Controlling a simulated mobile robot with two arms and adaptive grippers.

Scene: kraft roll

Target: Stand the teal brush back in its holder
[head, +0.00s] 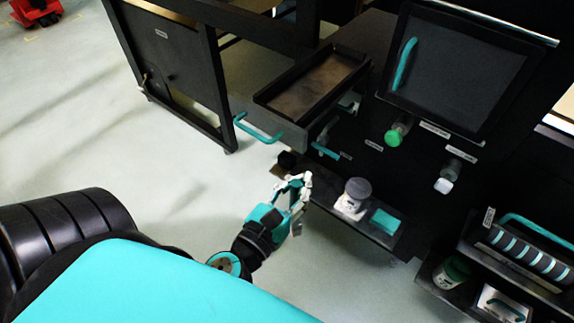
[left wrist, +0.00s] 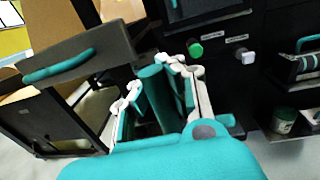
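My left gripper (head: 292,186) is in front of the low shelf, and its fingers are around the teal brush. In the left wrist view the brush's thick round teal handle (left wrist: 157,96) stands tilted between the two white-and-teal fingers (left wrist: 148,78). A small greyish part shows below the gripper in the head view and may be the brush's lower end. A small dark block (head: 287,160), possibly the holder, sits at the shelf's left end, just beyond the fingertips. Its opening cannot be made out. My right gripper is not in view.
The low shelf (head: 326,196) bears a grey-lidded jar (head: 357,189) and a teal sponge-like block (head: 385,221). An open drawer (head: 281,128) with a teal handle juts out above. Green (head: 394,137) and white (head: 444,186) knobs stick out at right.

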